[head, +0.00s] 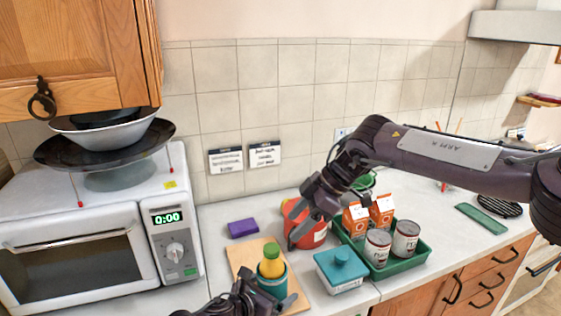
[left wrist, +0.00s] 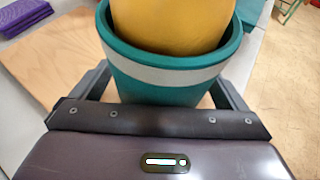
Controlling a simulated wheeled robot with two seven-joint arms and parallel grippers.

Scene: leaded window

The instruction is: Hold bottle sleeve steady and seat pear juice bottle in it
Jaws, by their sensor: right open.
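The pear juice bottle (head: 271,251), yellow with a green cap, stands upright inside the teal bottle sleeve (head: 272,284) on a wooden board. In the left wrist view the yellow bottle body (left wrist: 172,22) sits within the rim of the sleeve (left wrist: 165,75), which has a pale band. How deep its base sits is hidden. My left gripper (left wrist: 165,95) has a finger on each side of the sleeve and appears closed on it. My right gripper (head: 306,228) is open and empty, up and right of the bottle, in front of a red container.
The wooden board (head: 243,257) lies on the counter by the microwave (head: 90,245). A teal-lidded box (head: 341,270), a red container (head: 305,236) and a green tray (head: 418,254) with cans and cartons stand to the right.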

